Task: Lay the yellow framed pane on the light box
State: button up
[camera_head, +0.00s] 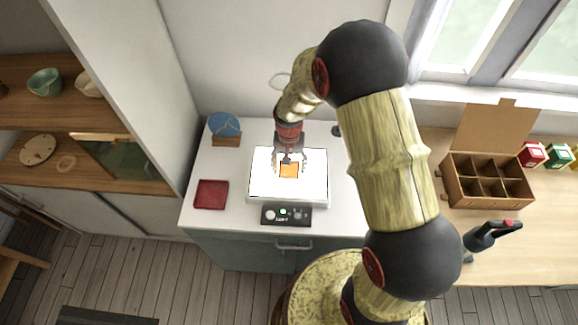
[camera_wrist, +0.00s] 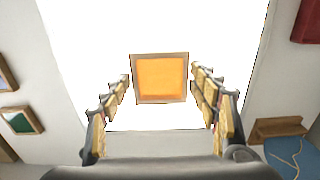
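The yellow framed pane (camera_wrist: 161,78) shows orange-yellow glass in a grey-brown square frame. It appears to lie flat on the glowing white light box (camera_wrist: 80,45), and it also shows small in the head view (camera_head: 289,171). The light box (camera_head: 318,185) stands on the white counter. My gripper (camera_head: 289,163) points down over the pane. In the wrist view its fingers (camera_wrist: 160,84) are spread on the left and right of the pane, with a narrow gap on each side. Nothing is held between them.
A red square tray (camera_head: 211,194) lies left of the light box. A blue disc on a wooden stand (camera_head: 225,127) is behind it. A dark control panel (camera_head: 286,215) sits in front. A green framed pane (camera_wrist: 21,121) lies to one side. A compartmented box (camera_head: 487,180) stands right.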

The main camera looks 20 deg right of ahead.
jog(key=shift+o, duration=1.4)
jog(key=shift+r, duration=0.1)
notch_tip(320, 180, up, 12)
jog(key=p, duration=0.2)
notch_tip(320, 180, up, 16)
jog(key=n+t, duration=0.2)
jog(key=t, duration=0.1)
send_over(289, 169)
jog(key=s, duration=0.7)
jog(key=s+r+n+t, duration=0.1)
jog(key=s+r, duration=0.3)
jog(key=s, duration=0.3)
jog(key=s+r+n+t, duration=0.1)
jog(key=s+r, duration=0.3)
jog(key=s, duration=0.4)
jog(key=shift+r+n+t, duration=0.3)
jog(key=shift+w, duration=0.1)
